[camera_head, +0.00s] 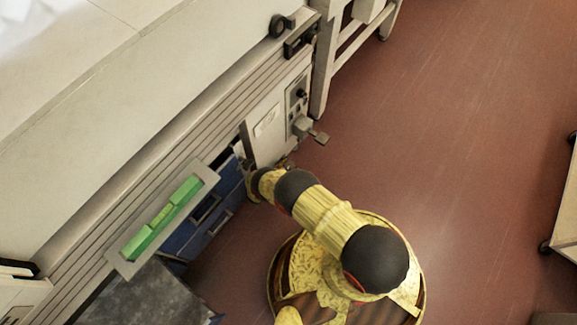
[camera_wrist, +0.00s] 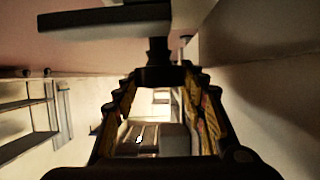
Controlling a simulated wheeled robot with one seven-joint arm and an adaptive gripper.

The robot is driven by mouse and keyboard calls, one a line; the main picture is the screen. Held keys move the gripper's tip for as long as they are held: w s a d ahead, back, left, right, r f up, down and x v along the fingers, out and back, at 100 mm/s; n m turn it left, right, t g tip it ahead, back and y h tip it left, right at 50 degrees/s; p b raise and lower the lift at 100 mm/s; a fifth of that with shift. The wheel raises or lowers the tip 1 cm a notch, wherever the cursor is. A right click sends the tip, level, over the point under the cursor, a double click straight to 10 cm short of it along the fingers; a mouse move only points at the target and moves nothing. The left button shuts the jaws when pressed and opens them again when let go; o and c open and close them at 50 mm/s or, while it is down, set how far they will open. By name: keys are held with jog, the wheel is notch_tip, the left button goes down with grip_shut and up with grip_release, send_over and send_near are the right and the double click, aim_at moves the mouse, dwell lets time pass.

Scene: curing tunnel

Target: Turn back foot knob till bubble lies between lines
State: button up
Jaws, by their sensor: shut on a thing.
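A bright green level (camera_head: 150,236) lies on a grey plate on the machine's side in the head view. A lighter yellowish patch shows near its middle. The bubble and lines are too small to place exactly. My gripper (camera_wrist: 159,76) is seen from behind in the wrist view, its two fingers converging on a small dark knob (camera_wrist: 158,50). It is shut on this knob, which is partly hidden by the fingertips. In the head view my arm reaches to the machine's lower side, and the knob cannot be made out there.
The long pale machine (camera_head: 150,75) fills the left side. Blue drawers (camera_head: 205,217) stand under it, close to my arm. A grey lever (camera_head: 318,136) sticks out beyond my gripper. The reddish floor (camera_head: 450,130) to the right is clear. A wheeled rack stands at the right edge.

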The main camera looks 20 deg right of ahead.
jog(key=o, duration=1.1)
jog(key=shift+o, duration=0.5)
jog(key=v, duration=1.2)
